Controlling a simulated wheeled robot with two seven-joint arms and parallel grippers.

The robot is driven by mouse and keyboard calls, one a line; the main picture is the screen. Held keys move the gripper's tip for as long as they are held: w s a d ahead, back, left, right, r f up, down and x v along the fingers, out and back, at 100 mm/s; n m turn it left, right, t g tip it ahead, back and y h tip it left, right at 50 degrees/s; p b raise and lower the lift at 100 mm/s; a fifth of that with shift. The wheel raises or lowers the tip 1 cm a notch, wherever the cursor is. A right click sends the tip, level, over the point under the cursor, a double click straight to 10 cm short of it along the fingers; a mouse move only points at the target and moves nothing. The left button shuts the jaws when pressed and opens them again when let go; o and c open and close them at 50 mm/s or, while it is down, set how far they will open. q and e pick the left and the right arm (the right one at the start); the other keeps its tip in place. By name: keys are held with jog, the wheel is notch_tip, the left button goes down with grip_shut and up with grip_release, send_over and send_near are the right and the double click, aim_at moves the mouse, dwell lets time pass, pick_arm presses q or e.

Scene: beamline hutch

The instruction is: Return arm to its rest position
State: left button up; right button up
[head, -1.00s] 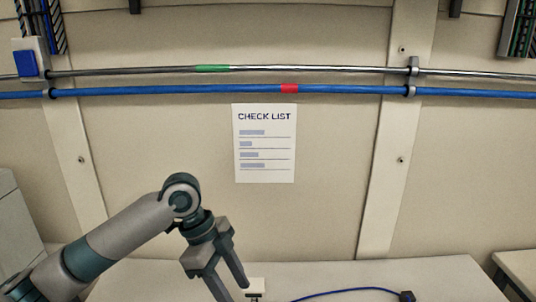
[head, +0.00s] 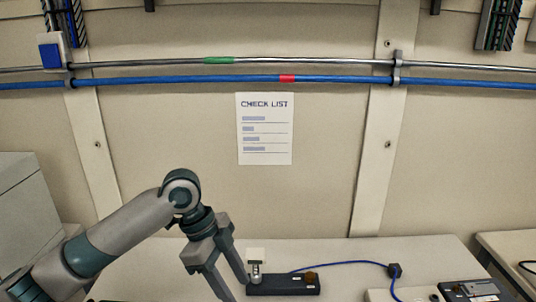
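My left arm comes in from the lower left, bent at a grey and teal joint. My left gripper (head: 229,284) points down over the table (head: 350,251), with its two dark fingers apart and nothing visible between them. Its fingertips are near the bottom edge of the picture. A black block (head: 285,285) with a small metal post (head: 256,271) stands just right of the fingers; I cannot tell whether they touch. My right gripper is not in view.
A blue cable (head: 345,263) runs from the black block to a dark connector (head: 394,270). A black device (head: 470,289) lies at the lower right. A grey cabinet (head: 25,215) stands at left. A checklist (head: 265,130) hangs below the blue pipe (head: 200,79).

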pick_arm(q)
jog(key=s+d+f+n+t+h, duration=0.15)
jog(key=s+f+n, duration=0.3)
jog(key=f, duration=0.55)
jog(key=s+d+f+n+t+h, duration=0.1)
jog(key=s+f+n+t, duration=0.1)
jog(key=s+f+n, duration=0.5)
jog(key=s+a+f+n+t+y, duration=0.1)
jog(key=s+a+f+n+y, duration=0.25)
jog(key=s+a+f, duration=0.4)
jog(key=s+a+f+n+y, duration=0.3)
jog(key=s+a+f+n, duration=0.1)
jog(key=s+a, duration=0.6)
notch_tip(320, 180, down, 34)
jog(key=g+b, duration=0.1)
jog(key=b, duration=0.4)
jog(key=s+a+f+b, duration=0.1)
jog(key=s+f+b, duration=0.1)
jog(key=s+f, duration=0.7)
jog(key=s+a+f+g+b, duration=0.1)
jog(key=s+a+f+b, duration=0.1)
jog(key=s+f, duration=0.8)
notch_tip(320, 180, down, 3)
jog(key=shift+a+f+b, duration=0.15)
jog(key=shift+a+b, duration=0.1)
jog(key=shift+b, duration=0.25)
